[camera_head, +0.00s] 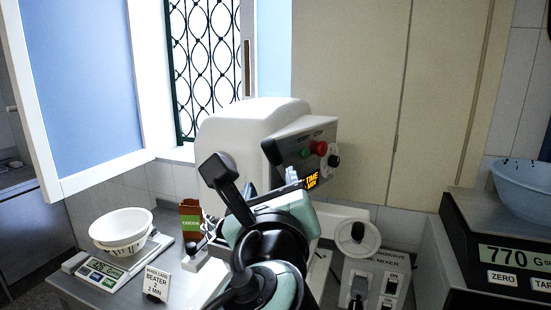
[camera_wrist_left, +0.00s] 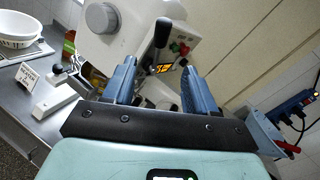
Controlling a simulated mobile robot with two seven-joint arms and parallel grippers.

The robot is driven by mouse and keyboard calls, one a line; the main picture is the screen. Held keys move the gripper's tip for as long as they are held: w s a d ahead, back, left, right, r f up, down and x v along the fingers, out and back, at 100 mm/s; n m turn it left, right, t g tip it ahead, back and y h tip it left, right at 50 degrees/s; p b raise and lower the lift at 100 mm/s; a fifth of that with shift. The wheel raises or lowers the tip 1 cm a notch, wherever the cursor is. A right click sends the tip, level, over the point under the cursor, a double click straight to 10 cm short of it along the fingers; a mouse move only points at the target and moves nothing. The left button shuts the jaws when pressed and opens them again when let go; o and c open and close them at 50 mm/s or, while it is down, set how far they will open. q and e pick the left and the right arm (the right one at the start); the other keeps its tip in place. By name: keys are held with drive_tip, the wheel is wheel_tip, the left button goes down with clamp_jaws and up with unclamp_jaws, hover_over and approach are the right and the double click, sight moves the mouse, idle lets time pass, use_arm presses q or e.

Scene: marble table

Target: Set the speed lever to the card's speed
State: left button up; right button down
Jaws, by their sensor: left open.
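The white mixer (camera_head: 245,125) stands at the centre, its grey side panel carrying red and green buttons and an orange display reading "TIME MIN". The black-knobbed speed lever (camera_wrist_left: 162,33) rises from it; its knob also shows in the head view (camera_head: 270,151). My left gripper (camera_wrist_left: 158,80) is open, its blue fingers on either side of the lever's line, with gaps showing. In the head view my left gripper (camera_head: 262,185) hides part of the mixer. The card (camera_head: 156,283) stands at front left; its small print seems to read "BEATER", "2 MIN". My right gripper is out of view.
A white bowl (camera_head: 122,226) sits on a scale (camera_head: 108,268) at left, near a cocoa box (camera_head: 190,218). A switch box (camera_head: 376,275) stands right of the mixer. A second scale (camera_head: 515,255) reading 770 holds a blue bowl (camera_head: 525,185) at far right.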

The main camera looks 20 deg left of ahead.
sight(273, 156)
use_arm(q)
drive_tip(key=p+x, duration=0.1)
drive_tip(key=x, duration=0.3)
drive_tip(key=p+x, duration=0.1)
drive_tip(key=x, duration=0.3)
drive_tip(key=p+x, duration=0.1)
drive_tip(key=x, duration=0.3)
drive_tip(key=shift+d+r, duration=0.1)
drive_tip(key=shift+r, duration=0.15)
drive_tip(key=shift+w+a+f, duration=0.15)
drive_tip(key=shift+w+a, duration=0.05)
drive_tip(key=shift+w, duration=0.3)
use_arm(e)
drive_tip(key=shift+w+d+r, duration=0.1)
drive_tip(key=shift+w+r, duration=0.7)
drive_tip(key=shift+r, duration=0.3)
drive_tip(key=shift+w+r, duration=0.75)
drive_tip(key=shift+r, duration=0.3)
